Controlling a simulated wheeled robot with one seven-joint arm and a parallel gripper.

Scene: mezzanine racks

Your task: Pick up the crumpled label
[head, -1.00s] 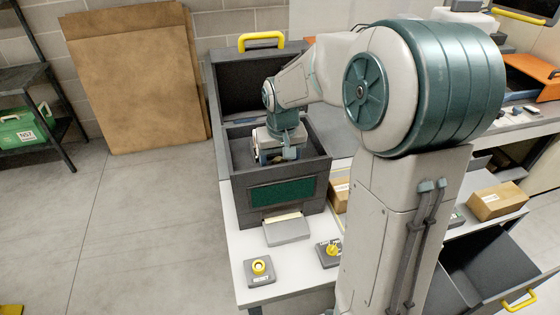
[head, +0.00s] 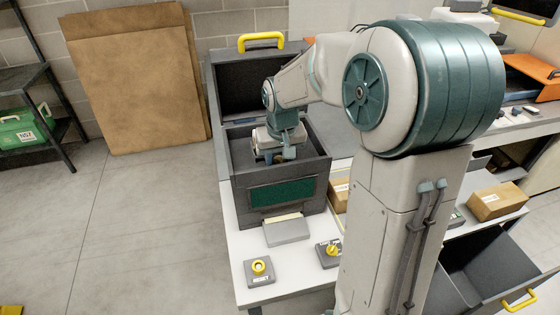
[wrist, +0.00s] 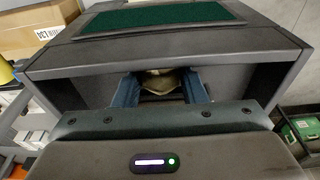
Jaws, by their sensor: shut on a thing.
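My gripper (head: 275,157) is down inside the open dark grey box of a machine on the white bench, in the head view. In the wrist view its two blue fingers (wrist: 160,92) reach into the box opening. Between them is a small pale tan, crumpled-looking piece, which I take to be the crumpled label (wrist: 162,82). The fingers are shut on it. Most of the label is hidden by the fingers and shadow, and it cannot be made out in the head view.
The box walls (head: 237,165) stand close around my gripper, with a raised lid (head: 222,85) behind. A yellow button box (head: 260,270) and a yellow knob box (head: 331,251) sit in front. A cardboard carton (head: 497,201) and an open drawer (head: 480,270) are at right.

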